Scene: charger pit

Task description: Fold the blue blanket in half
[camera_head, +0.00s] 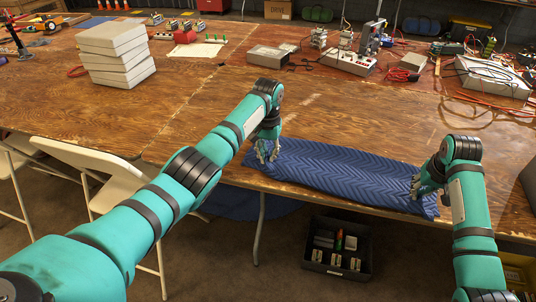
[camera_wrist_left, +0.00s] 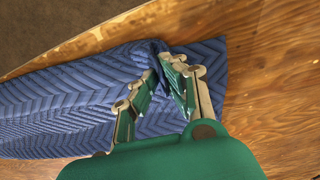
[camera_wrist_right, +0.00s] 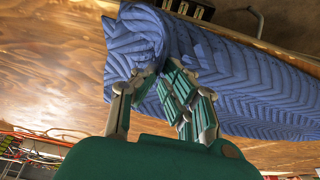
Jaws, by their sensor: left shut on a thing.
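The blue quilted blanket (camera_head: 340,172) lies as a long narrow strip along the front edge of the wooden table. My left gripper (camera_head: 266,150) is at its left end, shut on the blanket, with a raised fold between its fingers in the left wrist view (camera_wrist_left: 162,72). My right gripper (camera_head: 416,188) is at the right end, with its fingers against the bunched blanket (camera_wrist_right: 140,42) in the right wrist view. Blanket cloth lies between those fingertips, but I cannot tell whether they are closed on it. The fingertips are partly hidden by the cloth.
The wooden table (camera_head: 200,125) is clear behind the blanket. A stack of pale blocks (camera_head: 115,52) stands at the back left. Boxes, cables and a power strip (camera_head: 348,62) are at the back. A black bin (camera_head: 338,248) is on the floor below. White chairs (camera_head: 105,185) stand front left.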

